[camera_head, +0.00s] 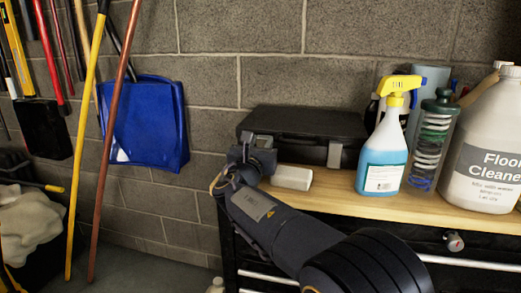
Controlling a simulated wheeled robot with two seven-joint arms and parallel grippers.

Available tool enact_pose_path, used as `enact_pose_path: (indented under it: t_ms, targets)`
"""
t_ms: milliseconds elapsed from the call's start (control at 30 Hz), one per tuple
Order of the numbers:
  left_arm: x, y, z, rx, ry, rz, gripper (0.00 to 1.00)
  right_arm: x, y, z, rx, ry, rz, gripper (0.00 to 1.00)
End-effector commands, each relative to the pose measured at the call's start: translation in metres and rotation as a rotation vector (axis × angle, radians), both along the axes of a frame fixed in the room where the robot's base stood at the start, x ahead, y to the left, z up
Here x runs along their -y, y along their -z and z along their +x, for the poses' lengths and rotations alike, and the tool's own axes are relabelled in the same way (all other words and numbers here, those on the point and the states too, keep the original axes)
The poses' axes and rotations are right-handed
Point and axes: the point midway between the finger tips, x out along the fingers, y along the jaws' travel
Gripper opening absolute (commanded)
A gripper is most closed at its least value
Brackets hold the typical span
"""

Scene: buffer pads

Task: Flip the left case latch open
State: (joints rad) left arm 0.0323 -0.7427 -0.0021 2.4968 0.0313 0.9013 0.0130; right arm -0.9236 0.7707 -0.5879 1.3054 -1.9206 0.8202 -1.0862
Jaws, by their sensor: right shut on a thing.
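A black case (308,122) lies shut on the wooden bench top, near the wall. Its right latch (335,155) is a grey tab on the front face. My right gripper (252,148) reaches up from the bottom of the view to the case's front left corner. It is shut at the place of the left latch, which it mostly hides. I cannot make out the latch's angle. My left gripper is not in view.
A small white block (291,177) lies right beside my right gripper. A blue spray bottle (386,145), a clear cylinder of discs (431,140) and a floor cleaner jug (485,145) stand to the right. Long-handled tools and a blue dustpan (147,122) are at left.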

Motion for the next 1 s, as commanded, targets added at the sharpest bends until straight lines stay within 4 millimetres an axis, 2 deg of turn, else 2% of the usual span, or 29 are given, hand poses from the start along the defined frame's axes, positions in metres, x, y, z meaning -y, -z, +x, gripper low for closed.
enact_pose_path:
  t_ms: [100,133,300,567,667,1000]
  targets:
    - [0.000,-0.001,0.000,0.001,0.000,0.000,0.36,0.000,0.000,0.000,-0.002,0.000,0.001,0.08]
    - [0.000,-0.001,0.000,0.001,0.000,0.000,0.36,0.000,0.000,0.000,-0.003,0.000,0.001,0.32]
    - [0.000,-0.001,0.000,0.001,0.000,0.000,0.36,0.000,0.000,0.000,-0.003,0.000,0.001,0.53]
    - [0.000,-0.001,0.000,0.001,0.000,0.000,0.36,-0.001,0.000,0.000,-0.003,-0.001,0.001,0.53]
    - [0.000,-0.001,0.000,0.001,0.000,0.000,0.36,-0.003,0.001,-0.007,-0.003,-0.001,0.001,0.53]
    - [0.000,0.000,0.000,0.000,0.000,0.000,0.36,-0.020,0.008,-0.059,-0.004,-0.004,0.002,0.53]
